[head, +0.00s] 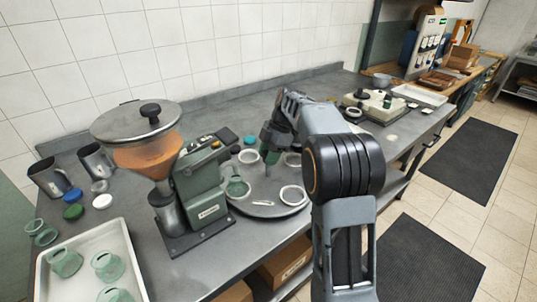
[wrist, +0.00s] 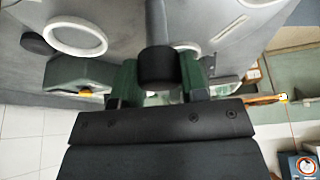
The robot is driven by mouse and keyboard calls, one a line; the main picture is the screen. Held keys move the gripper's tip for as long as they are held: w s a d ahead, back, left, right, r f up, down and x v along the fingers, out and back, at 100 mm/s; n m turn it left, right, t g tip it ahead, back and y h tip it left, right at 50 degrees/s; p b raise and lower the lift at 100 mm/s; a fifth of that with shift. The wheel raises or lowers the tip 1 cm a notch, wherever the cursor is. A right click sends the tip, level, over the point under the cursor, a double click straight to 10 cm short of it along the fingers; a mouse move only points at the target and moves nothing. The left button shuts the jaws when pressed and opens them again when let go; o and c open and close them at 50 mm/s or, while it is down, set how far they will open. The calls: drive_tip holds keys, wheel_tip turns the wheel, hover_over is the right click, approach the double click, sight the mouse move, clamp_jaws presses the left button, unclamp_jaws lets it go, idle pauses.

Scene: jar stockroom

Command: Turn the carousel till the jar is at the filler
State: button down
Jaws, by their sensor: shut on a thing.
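The grey round carousel (head: 262,188) lies on the bench, with several white rings (head: 291,195) on it. A green glass jar (head: 237,189) stands in it on the left, close to the green filler (head: 202,185) with its orange-filled hopper (head: 148,155). My gripper (head: 269,148) is over the carousel's far middle part. In the wrist view its green fingers (wrist: 156,75) are shut on the black end of a grey upright handle (wrist: 156,62). The rings also show there, one at upper left (wrist: 76,36). The jar cannot be made out in the wrist view.
A white tray (head: 50,288) of glass jars stands at front left. Metal cups (head: 97,160) and coloured lids (head: 73,211) lie left of the filler. A scale-like device (head: 373,106) and a white tray (head: 420,95) sit farther right. Dark mats (head: 468,160) cover the floor.

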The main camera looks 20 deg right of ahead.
drive_tip(key=c, duration=0.7)
unclamp_jaws()
drive_tip(key=shift+o, duration=0.2)
wheel_tip(320, 180, up, 3)
drive_tip(key=shift+f, duration=0.1)
drive_tip(key=s+r+b, duration=0.1)
drive_tip(key=s+r, duration=0.9)
drive_tip(key=s, duration=0.4)
drive_tip(key=shift+a+r, duration=0.15)
drive_tip(key=shift+a, duration=0.15)
